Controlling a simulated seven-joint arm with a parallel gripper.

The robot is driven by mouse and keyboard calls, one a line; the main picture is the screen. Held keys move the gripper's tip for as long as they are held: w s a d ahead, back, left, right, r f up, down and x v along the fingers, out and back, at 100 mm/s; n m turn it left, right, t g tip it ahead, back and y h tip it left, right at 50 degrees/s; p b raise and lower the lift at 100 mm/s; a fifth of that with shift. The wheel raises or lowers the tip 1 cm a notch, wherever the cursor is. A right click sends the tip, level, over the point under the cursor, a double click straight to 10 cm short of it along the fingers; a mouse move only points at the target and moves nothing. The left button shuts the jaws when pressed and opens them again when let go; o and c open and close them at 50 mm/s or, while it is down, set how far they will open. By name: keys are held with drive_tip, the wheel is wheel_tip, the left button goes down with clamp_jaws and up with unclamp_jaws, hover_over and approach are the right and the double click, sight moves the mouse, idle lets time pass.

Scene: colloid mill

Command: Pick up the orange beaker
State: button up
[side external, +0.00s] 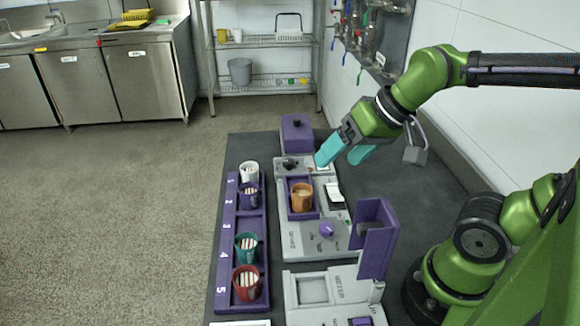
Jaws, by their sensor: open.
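The orange beaker (301,197) stands upright in a purple-framed recess of the grey device in the middle of the dark table. My gripper (345,154) has two teal fingers and is open and empty. In the picture it is above and to the right of the beaker, apart from it. The fingers point down and to the left. The beaker's lower part is partly hidden by the purple frame.
A purple numbered rack (229,230) at left holds white, purple, teal and red beakers. An upright purple lid (374,238) stands at right of a grey device (317,238) with a purple knob. A purple box (296,134) sits at the back.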

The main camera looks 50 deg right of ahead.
drive_tip(key=w+d+f+n+g+h, duration=0.15)
drive_tip(key=w+n+g, duration=0.25)
drive_tip(key=w, duration=0.4)
drive_tip(key=n+g, duration=0.2)
drive_tip(key=n, duration=0.3)
hover_over(301, 191)
drive_tip(key=s+a, duration=0.2)
wheel_tip(301, 191, down, 11)
drive_tip(key=shift+h, duration=0.35)
drive_tip(key=shift+w+d+f, duration=0.1)
drive_tip(key=shift+w+f, duration=0.1)
drive_tip(key=shift+f, duration=1.3)
drive_tip(key=shift+w+d+f, duration=0.1)
drive_tip(key=shift+w+f, duration=0.1)
drive_tip(key=shift+f, duration=1.25)
